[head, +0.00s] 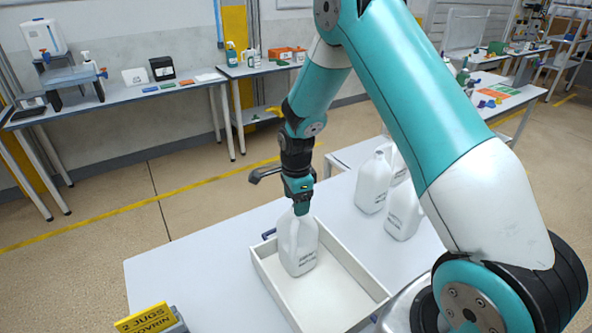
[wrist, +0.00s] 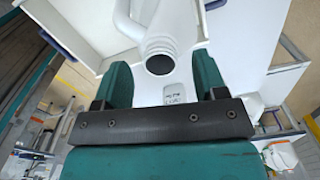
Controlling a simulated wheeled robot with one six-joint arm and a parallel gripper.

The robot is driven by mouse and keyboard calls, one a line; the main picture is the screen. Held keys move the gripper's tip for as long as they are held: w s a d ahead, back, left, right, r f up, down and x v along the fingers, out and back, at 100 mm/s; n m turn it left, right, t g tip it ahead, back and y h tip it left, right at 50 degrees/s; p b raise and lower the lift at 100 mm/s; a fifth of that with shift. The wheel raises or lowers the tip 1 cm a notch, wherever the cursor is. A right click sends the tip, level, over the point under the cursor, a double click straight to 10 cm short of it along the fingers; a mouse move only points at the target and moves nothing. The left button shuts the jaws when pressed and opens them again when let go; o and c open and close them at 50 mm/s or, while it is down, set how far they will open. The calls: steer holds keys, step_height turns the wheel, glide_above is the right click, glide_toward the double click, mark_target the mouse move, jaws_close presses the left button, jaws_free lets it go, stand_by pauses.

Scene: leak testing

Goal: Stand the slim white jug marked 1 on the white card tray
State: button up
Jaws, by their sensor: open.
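A white jug (head: 298,247) with dark print on its side is upright in the white tray (head: 338,260), toward its far left part. Its mark is too small to read. My gripper (head: 299,203) is right above it, at its neck. In the wrist view the jug's open mouth (wrist: 159,62) lies between the two green fingers of my gripper (wrist: 160,80), with gaps on both sides. The fingers are open. The tray also shows in the wrist view (wrist: 78,22), with a dark blue handle.
Several white jugs (head: 373,184) stand on the table (head: 190,262) to the right of the tray, near my arm. A yellow sign (head: 147,318) reading "2 JUGS" is at the front left.

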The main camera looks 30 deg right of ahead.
step_height(320, 180, up, 15)
steer(key=b, duration=0.2)
